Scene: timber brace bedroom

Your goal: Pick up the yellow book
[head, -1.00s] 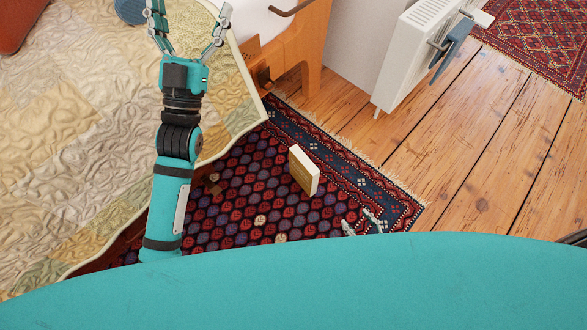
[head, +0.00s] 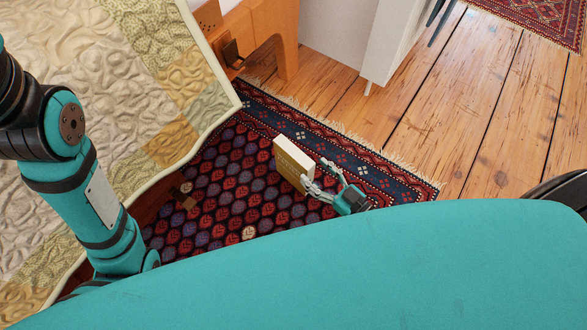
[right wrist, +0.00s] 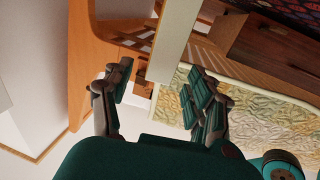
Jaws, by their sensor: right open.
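The yellow book (head: 288,168) stands upright on the patterned rug, its tan-yellow cover and pale edge showing in the head view. My right gripper (head: 317,171) is low beside the book's right end, fingers spread and directed at it. In the right wrist view the book is a pale slab (right wrist: 175,40) running down between the open fingers of the right gripper (right wrist: 158,78); I cannot tell whether either finger touches it. My left arm shows at the left of the head view, but its gripper is out of frame.
A bed with a quilted cover (head: 90,60) is at the left, its edge overhanging the rug (head: 235,200). Bare floorboards (head: 450,120) lie open to the right.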

